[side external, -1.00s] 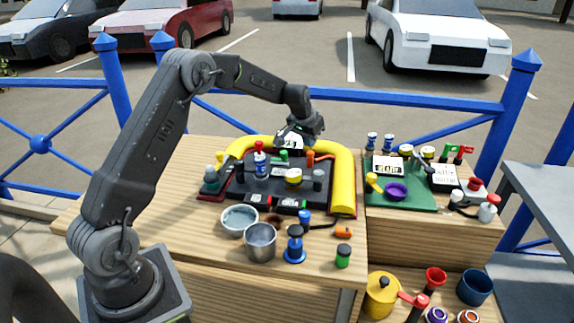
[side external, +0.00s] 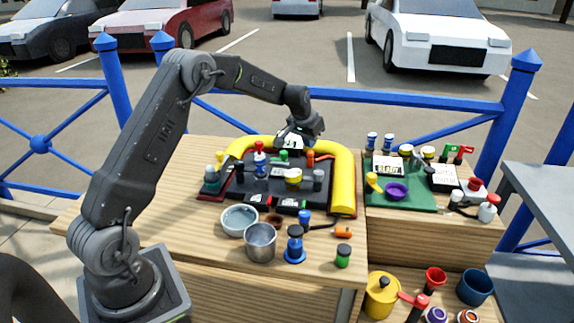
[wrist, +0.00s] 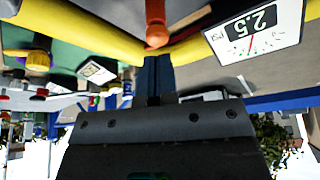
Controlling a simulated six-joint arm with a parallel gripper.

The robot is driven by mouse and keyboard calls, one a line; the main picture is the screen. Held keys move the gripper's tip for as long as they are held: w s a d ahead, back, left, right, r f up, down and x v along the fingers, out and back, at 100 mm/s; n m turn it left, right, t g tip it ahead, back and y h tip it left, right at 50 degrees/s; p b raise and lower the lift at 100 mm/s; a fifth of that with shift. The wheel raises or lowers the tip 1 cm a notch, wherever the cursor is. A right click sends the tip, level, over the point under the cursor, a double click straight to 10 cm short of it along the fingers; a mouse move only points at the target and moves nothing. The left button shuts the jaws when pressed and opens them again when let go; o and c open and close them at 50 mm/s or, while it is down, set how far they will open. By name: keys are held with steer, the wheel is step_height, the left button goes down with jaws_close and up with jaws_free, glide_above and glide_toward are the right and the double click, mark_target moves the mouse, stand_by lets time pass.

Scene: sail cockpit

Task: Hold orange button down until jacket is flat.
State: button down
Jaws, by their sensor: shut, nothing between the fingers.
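The yellow horseshoe-shaped jacket (side external: 343,180) lies around a black board on the wooden table and looks thick and rounded, not flat. An orange stem (side external: 318,157) with a rounded end stands inside its far right bend; it also shows at the top of the wrist view (wrist: 156,22). My gripper (side external: 317,134) is above the far right part of the jacket. In the wrist view my gripper (wrist: 157,60) is shut and empty, its tips just by the orange end; whether they touch it I cannot tell. A white gauge card (wrist: 257,27) reads 2.5.
The black board (side external: 235,185) carries several small coloured fittings. Bowls and cups, including a metal cup (side external: 260,240), stand at the table's front. A green mat (side external: 410,201) with cards and small parts lies on the right. A blue railing (side external: 430,103) runs behind.

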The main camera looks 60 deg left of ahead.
steer(key=shift+f, duration=1.2)
stand_by(1.3)
steer(key=shift+r, duration=0.1)
stand_by(1.3)
steer(key=shift+r, duration=3.25)
steer(key=shift+d+r, duration=0.1)
